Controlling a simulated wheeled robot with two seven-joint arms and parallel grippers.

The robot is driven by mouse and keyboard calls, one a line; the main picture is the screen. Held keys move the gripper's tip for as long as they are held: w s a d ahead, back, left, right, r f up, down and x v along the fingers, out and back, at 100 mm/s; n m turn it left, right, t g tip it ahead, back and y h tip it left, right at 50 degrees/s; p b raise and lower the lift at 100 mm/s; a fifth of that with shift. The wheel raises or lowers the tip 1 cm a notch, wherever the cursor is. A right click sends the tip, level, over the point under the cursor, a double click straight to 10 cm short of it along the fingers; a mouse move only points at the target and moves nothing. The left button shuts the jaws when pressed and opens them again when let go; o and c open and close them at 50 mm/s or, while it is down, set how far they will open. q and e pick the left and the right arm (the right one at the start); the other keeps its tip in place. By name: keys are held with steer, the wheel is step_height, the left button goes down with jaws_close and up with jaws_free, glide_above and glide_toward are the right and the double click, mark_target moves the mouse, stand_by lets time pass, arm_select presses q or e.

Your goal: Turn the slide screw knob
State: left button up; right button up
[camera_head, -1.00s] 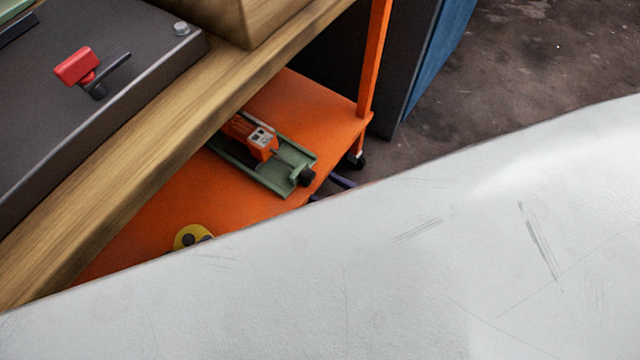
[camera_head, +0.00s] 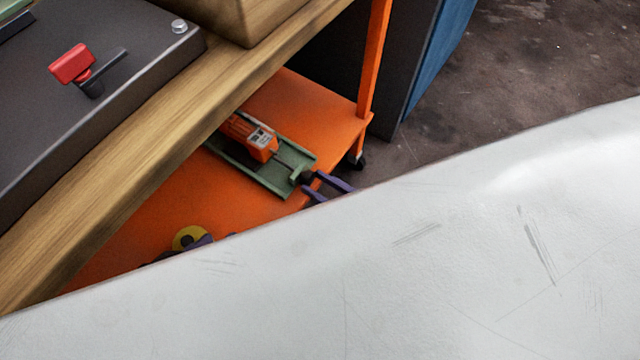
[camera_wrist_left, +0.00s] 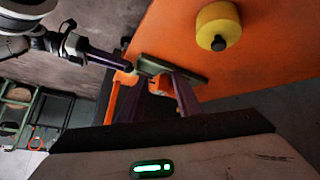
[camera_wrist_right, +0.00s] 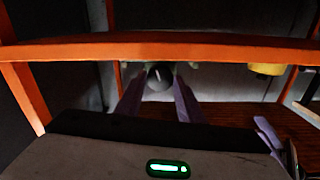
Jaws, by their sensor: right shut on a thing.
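The slide base (camera_head: 262,178) is a green channel with an orange block (camera_head: 252,137) on it, lying on an orange shelf. Its black slide screw knob (camera_head: 306,177) is at the near right end. My right gripper (camera_head: 318,185) is shut on the knob, one purple finger on each side. In the right wrist view the round knob (camera_wrist_right: 160,76) shows between the fingertips. My left gripper (camera_head: 198,242) is partly hidden by a large white surface, near a yellow round thing (camera_head: 184,235). In the left wrist view its fingers (camera_wrist_left: 153,80) stand apart with nothing seen gripped.
The orange shelf (camera_head: 160,210) has an orange post (camera_head: 374,60) at its right corner. A wooden tabletop (camera_head: 130,140) overhangs it, bearing a dark box (camera_head: 120,100) with a red handle (camera_head: 72,64). The white surface (camera_head: 450,260) blocks the lower right.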

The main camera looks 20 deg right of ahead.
arm_select(q)
steer(key=shift+f, duration=0.1)
arm_select(e)
steer(key=shift+n, duration=0.3)
steer(key=shift+n, duration=0.6)
steer(key=shift+n+b, duration=0.45)
steer(key=shift+n, duration=1.55)
arm_select(q)
steer(key=shift+w+d+r+h, duration=0.15)
steer(key=shift+d+r+h, duration=0.15)
steer(key=shift+d+r, duration=0.15)
arm_select(e)
steer(key=shift+n, duration=0.4)
arm_select(q)
steer(key=shift+r, duration=0.1)
arm_select(e)
steer(key=o, duration=1.1)
steer(key=shift+c, duration=0.2)
